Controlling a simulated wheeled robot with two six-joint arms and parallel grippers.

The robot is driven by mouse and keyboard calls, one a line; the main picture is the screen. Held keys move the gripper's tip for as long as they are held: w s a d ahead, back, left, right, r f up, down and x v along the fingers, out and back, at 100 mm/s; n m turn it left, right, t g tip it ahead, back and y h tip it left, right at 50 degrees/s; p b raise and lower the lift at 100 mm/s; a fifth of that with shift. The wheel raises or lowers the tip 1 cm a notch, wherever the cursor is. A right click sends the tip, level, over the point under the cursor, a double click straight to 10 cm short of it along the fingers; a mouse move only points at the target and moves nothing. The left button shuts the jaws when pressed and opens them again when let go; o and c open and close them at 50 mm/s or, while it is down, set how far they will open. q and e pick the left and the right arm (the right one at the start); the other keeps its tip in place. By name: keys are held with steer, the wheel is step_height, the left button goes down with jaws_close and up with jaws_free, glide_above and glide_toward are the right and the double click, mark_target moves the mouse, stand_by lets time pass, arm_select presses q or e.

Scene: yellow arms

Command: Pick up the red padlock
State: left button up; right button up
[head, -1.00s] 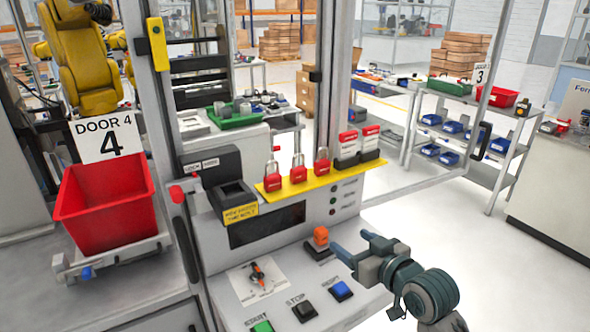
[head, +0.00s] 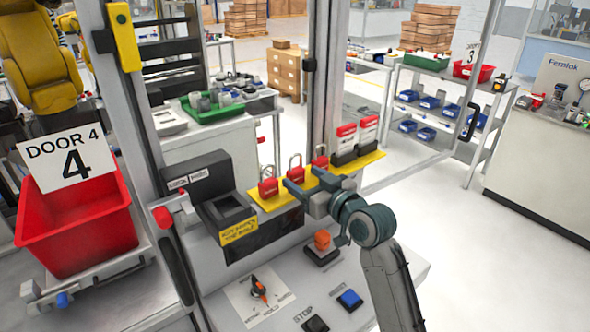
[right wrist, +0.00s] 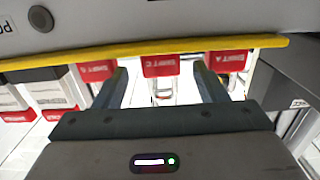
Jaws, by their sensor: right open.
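Three red padlocks with upright shackles stand in a row on a yellow ledge (head: 369,161): a left one (head: 268,187), a middle one (head: 295,172) and a right one (head: 320,160). My right gripper (head: 301,178) is open at the front of the ledge, by the middle padlock, and partly covers it. In the right wrist view, the middle padlock (right wrist: 160,65) appears between the two open fingers, with the others (right wrist: 97,70) (right wrist: 229,62) outside them. I cannot tell whether the fingers touch it. My left gripper is not in view.
Red-and-black blocks with white labels (head: 345,143) stand at the ledge's right end. Below is a panel with an orange button (head: 322,240), a blue button (head: 350,299) and a rotary switch (head: 259,287). A black lock box (head: 228,208) sits left of the ledge.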

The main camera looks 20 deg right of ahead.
mark_target(299, 173)
steer(key=p+x, duration=0.2)
steer(key=x, duration=0.1)
steer(key=p+x, duration=0.1)
steer(key=shift+w+a+r, duration=0.2)
steer(key=shift+w+r, duration=0.1)
steer(key=shift+r, duration=0.1)
steer(key=shift+w+a+f, duration=0.15)
steer(key=shift+w+f, duration=0.1)
steer(key=shift+w, duration=0.2)
steer(key=c, duration=1.1)
